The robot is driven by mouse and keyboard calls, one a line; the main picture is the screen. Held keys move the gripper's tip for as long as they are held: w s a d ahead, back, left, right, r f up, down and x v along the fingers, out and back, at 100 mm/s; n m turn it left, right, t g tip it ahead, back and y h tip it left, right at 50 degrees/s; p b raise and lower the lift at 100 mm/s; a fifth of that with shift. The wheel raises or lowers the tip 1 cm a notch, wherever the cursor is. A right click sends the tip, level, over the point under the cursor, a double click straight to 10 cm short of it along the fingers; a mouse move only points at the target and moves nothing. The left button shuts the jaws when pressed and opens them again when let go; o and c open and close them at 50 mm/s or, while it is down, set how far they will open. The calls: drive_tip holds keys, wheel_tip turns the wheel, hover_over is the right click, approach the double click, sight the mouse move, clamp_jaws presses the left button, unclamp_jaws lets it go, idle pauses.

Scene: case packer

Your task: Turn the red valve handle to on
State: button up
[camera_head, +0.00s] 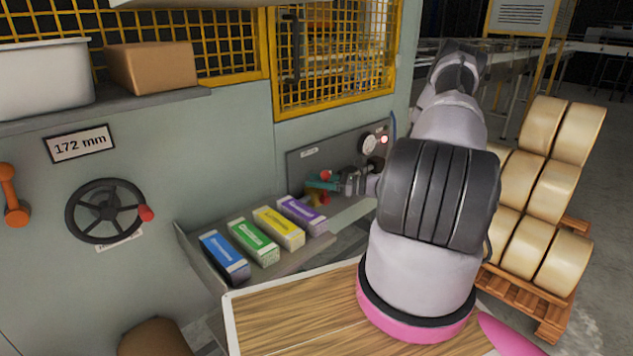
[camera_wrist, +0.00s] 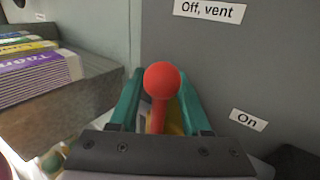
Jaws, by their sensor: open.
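The red valve handle, a rod with a round red knob (camera_wrist: 162,80), stands in the middle of the wrist view, below the "Off, vent" label (camera_wrist: 209,9) and up and left of the "On" label (camera_wrist: 248,120). My gripper (camera_wrist: 160,95) has its green fingers apart, one on each side of the handle. I cannot tell whether either finger touches it. In the head view the red knob (camera_head: 326,175) shows small at the grey panel, beside my gripper (camera_head: 322,185). The valve body is mostly hidden behind my gripper.
Several coloured boxes (camera_head: 254,240) lie in a tray left of the panel (camera_head: 305,165). A black handwheel (camera_head: 108,210) is on the machine wall. A yellow mesh guard (camera_head: 335,60) is above. A pallet (camera_head: 528,297) of rolls stands at right.

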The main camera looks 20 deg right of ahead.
clamp_jaws()
drive_tip(key=shift+w+r, duration=0.1)
idle(1.2)
